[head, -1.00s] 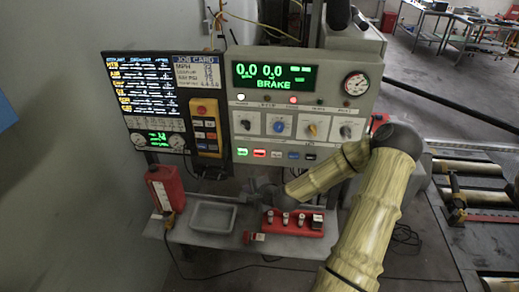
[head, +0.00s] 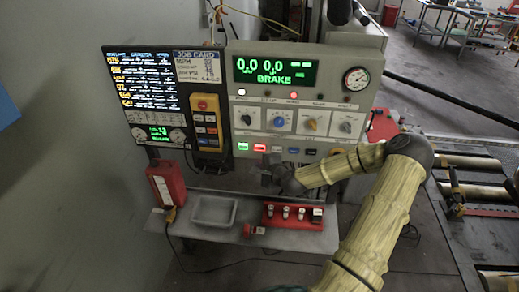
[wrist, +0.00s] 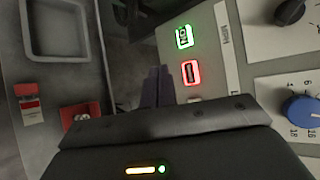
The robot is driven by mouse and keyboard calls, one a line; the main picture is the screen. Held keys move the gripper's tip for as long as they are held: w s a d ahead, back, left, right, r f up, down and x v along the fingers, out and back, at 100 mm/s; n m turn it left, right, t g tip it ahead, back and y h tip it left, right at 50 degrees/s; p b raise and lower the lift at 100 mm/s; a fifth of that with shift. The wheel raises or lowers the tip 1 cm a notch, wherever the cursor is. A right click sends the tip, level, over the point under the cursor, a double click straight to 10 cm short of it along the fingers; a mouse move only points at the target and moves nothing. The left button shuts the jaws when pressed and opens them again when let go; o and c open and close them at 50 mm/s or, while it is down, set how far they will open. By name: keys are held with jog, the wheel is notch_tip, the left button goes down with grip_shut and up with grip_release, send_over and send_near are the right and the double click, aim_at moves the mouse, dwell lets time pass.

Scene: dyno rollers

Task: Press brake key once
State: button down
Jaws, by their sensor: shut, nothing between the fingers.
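The console (head: 285,120) carries a row of small keys along its lower edge, with a green-lit key (head: 243,146) at left and a red-lit key (head: 259,147) beside it. Both lit keys also show in the wrist view, the green (wrist: 184,36) above the red (wrist: 190,72). I cannot read which key is labelled brake. The display (head: 275,72) reads 0.0, 0.0 and BRAKE. My gripper (head: 270,162) is shut and empty, just below the red-lit key and its right neighbour. In the wrist view its fingers (wrist: 155,88) lie left of the red-lit key, with no clear contact.
A blue key (head: 293,150) and a black key lie farther right in the row. Knobs (head: 279,122) sit above. A yellow pendant (head: 207,120) hangs at left.

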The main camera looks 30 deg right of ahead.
aim_at(256, 150)
jog(key=shift+w+d, duration=0.5)
jog(key=shift+w, duration=0.25)
jog(key=shift+w+d, duration=0.45)
jog(key=shift+w, duration=0.25)
jog(key=shift+w+d, duration=0.5)
jog(key=shift+w, duration=0.25)
jog(key=shift+w+d, duration=0.1)
jog(key=shift+w+d+b, duration=0.15)
jog(key=shift+w+b, duration=0.1)
jog(key=shift+b, duration=0.1)
jog(key=shift+w+d, duration=0.2)
jog(key=shift+w, duration=0.1)
dwell(1.2)
jog(key=shift+s, duration=0.1)
jog(key=shift+s+a, duration=0.4)
jog(key=shift+s, duration=0.15)
jog(key=shift+s, duration=0.1)
jog(key=s+a, duration=0.1)
jog(key=s, duration=0.1)
jog(key=s+a, duration=0.1)
jog(key=s, duration=0.1)
jog(key=shift+a, duration=0.4)
